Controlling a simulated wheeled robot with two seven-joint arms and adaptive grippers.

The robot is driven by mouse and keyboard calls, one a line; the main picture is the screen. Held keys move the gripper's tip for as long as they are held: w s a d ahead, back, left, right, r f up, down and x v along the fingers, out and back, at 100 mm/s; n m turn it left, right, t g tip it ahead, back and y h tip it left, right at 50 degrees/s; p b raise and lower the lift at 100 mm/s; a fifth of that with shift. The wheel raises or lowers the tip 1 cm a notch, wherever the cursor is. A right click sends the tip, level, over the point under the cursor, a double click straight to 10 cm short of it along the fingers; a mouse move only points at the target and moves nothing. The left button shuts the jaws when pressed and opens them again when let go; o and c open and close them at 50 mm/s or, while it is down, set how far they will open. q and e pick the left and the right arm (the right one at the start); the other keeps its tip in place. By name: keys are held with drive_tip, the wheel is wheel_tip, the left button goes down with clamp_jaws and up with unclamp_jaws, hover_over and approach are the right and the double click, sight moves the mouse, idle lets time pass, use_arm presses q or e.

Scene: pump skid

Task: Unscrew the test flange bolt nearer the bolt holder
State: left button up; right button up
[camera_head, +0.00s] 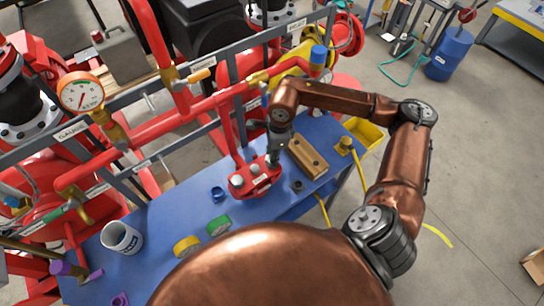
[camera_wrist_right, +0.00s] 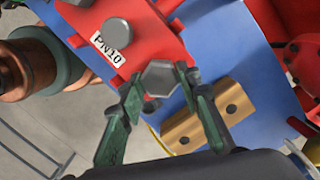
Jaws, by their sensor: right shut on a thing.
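The red test flange (camera_head: 262,187) sits on the blue bench, with grey bolt heads on top. In the right wrist view the flange (camera_wrist_right: 150,40) carries a white label, a round-looking bolt head (camera_wrist_right: 117,32) and a hex bolt head (camera_wrist_right: 159,78) on the side nearer the holder. My right gripper (camera_head: 274,158) reaches down over the flange. In the wrist view its green fingers (camera_wrist_right: 160,77) are shut on that hex bolt, one on each side. The bolt's shank is hidden. The brass-coloured bolt holder (camera_head: 307,157) has visible holes and also shows in the wrist view (camera_wrist_right: 207,115). My left gripper is out of view.
Red pipes and a grey rail (camera_head: 205,80) stand behind the bench. A white mug (camera_head: 121,238), yellow tape (camera_head: 187,245), green tape (camera_head: 218,225) and a blue ring (camera_head: 217,194) lie left of the flange. A yellow bin (camera_head: 365,135) is at the right end.

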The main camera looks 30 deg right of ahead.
drive_tip(key=o, duration=1.3)
drive_tip(key=r, duration=0.4)
drive_tip(key=d+r, duration=0.1)
drive_tip(key=r, duration=0.7)
drive_tip(key=shift+s+d, duration=0.2)
drive_tip(key=shift+s, duration=0.1)
